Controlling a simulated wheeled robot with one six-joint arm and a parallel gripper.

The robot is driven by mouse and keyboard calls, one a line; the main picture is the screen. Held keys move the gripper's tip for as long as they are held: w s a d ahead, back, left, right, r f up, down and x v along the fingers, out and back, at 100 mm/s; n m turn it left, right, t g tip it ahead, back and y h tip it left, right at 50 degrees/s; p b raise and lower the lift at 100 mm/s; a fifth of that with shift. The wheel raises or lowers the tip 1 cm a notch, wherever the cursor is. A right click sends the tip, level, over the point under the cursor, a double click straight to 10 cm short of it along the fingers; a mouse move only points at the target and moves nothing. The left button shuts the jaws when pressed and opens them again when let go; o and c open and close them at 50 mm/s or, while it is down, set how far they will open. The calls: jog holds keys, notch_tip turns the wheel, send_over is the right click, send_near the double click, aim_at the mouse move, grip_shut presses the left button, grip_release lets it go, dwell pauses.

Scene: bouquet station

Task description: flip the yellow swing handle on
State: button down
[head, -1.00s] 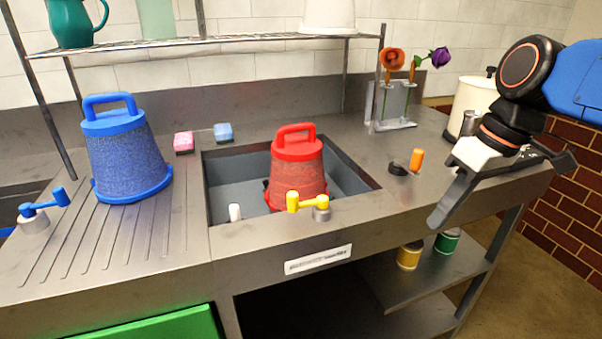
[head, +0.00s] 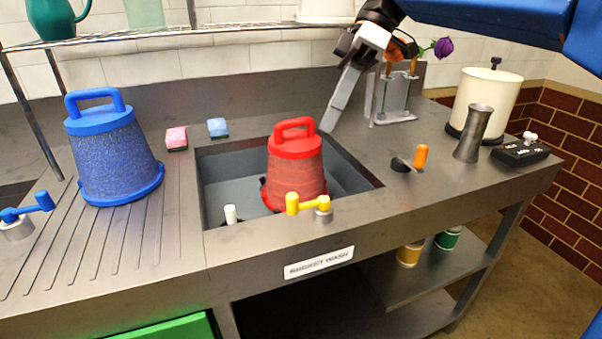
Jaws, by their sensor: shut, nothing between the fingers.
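The yellow swing handle (head: 307,202) is mounted on a grey round base at the front rim of the sink. Its lever points left, with an upright yellow knob at the left end. My gripper (head: 331,122) is shut and empty, with its fingers pointing down. In the picture it shows above and right of the handle, beside the top of the red bucket, near the sink's back right side. It appears clear of the handle.
A red bucket (head: 295,170) stands in the sink (head: 222,172), right behind the handle. An orange lever (head: 420,156), a grey vase (head: 473,134) and a flower stand (head: 396,121) are to the right. A blue bucket (head: 110,155) and a blue swing handle (head: 30,209) are left.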

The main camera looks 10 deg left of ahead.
jog(key=shift+a+r, duration=0.15)
jog(key=shift+a, duration=0.2)
jog(key=shift+s+a+f, duration=0.5)
jog(key=shift+s+f, duration=0.85)
jog(key=shift+s, duration=0.15)
jog(key=shift+s+a+f, duration=0.5)
jog(key=shift+s+f, duration=0.85)
jog(key=shift+s, duration=0.1)
jog(key=shift+s+a+f, duration=0.5)
jog(key=shift+s+f, duration=0.85)
jog(key=shift+s, duration=0.15)
